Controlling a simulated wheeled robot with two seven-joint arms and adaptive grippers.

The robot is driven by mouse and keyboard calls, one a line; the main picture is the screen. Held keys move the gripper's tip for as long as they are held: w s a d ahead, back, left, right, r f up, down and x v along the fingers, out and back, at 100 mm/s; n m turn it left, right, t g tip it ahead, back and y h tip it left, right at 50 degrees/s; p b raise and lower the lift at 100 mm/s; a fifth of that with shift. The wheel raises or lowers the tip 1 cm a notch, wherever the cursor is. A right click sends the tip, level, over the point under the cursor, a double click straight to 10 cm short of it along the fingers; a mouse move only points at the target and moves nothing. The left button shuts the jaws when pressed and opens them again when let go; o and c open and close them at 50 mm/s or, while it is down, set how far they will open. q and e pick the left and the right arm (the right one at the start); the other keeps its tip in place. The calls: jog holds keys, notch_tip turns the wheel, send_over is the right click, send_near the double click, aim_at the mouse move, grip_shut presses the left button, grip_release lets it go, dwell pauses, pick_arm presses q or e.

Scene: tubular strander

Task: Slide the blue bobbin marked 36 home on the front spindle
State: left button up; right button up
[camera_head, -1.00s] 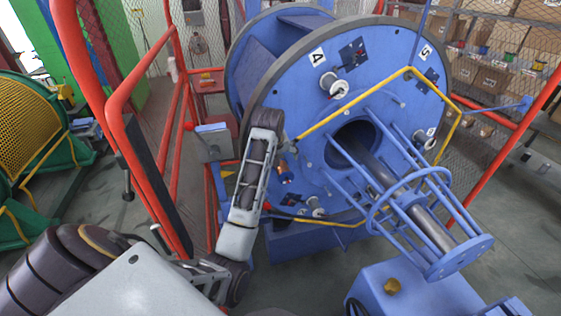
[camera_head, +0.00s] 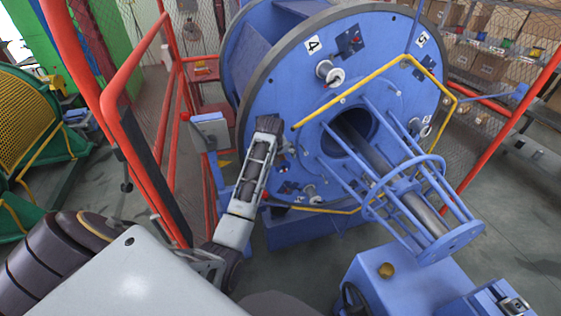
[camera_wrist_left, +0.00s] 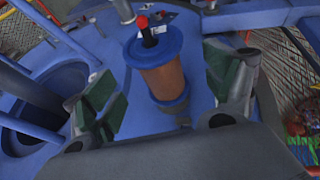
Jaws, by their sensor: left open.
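A blue-flanged bobbin (camera_wrist_left: 163,72) with a copper-brown winding shows in the left wrist view, on the blue disc face. A dark pin with a red knob (camera_wrist_left: 143,22) stands up at its far flange. No number is legible on it. My left gripper (camera_wrist_left: 167,88) is open, with one green-padded finger on each side of the bobbin and visible gaps on both sides. In the head view my left gripper (camera_head: 277,148) is at the lower left of the blue disc (camera_head: 290,95), mostly hidden by my forearm. My right gripper is not in view.
A yellow tube frame (camera_head: 345,96) and a blue rod cage (camera_head: 400,185) project from the disc, right of my forearm. Red guard rails (camera_head: 160,120) stand to the left. A blue cabinet (camera_head: 415,275) with a brass knob is at lower right.

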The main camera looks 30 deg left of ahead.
aim_at(279, 157)
pick_arm(q)
jog(key=shift+x, duration=2.25)
jog(key=c, duration=1.5)
jog(key=shift+c, duration=0.2)
jog(key=shift+w+a, duration=0.85)
jog(key=shift+a, duration=0.2)
jog(key=o, duration=1.5)
jog(key=shift+s+d+r, duration=0.1)
jog(key=shift+r, duration=0.05)
